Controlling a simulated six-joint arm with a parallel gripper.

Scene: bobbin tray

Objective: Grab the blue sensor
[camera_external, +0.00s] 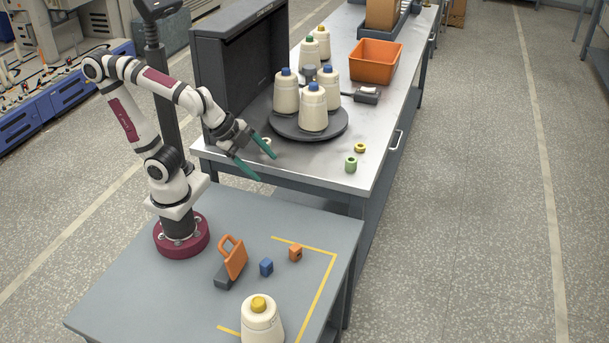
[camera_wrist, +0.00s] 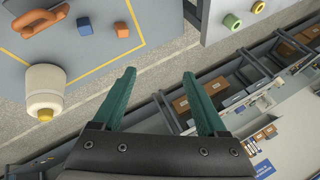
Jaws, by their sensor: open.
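The blue sensor (camera_external: 266,267) is a small blue block on the grey table in front of my base. It also shows in the wrist view (camera_wrist: 84,25), at the upper left. My gripper (camera_external: 254,157) has two green fingers spread apart with nothing between them. It is up in the air, above and beyond the blue sensor, near the front edge of the metal bench. In the wrist view the fingers (camera_wrist: 161,82) point over the floor, well apart from the blue sensor.
An orange block (camera_external: 295,253) sits right of the sensor, and an orange-handled tool (camera_external: 233,259) left of it. A cream bobbin with a yellow top (camera_external: 261,322) stands at the table's front. The metal bench (camera_external: 320,165) holds several bobbins on a dark round tray (camera_external: 285,128).

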